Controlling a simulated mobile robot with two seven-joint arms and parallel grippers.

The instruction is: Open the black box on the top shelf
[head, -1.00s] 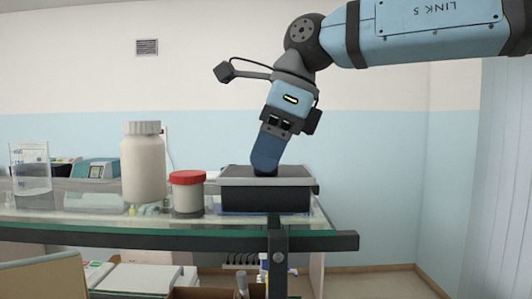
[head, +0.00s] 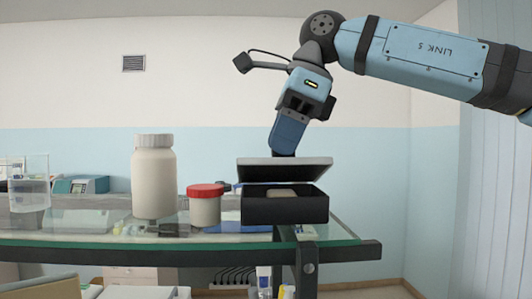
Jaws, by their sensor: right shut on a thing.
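The black box (head: 285,210) stands on the glass top shelf (head: 100,240), near its right end. Its grey lid (head: 285,171) is lifted clear above the box, slightly tilted, with a gap between them. Something pale (head: 281,192) shows inside the box through the gap. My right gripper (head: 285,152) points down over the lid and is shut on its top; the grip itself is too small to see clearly. My left gripper is not in view.
A jar with a red lid (head: 205,209) stands just left of the box. A tall white bottle (head: 154,180) and a clear beaker (head: 30,190) stand further left.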

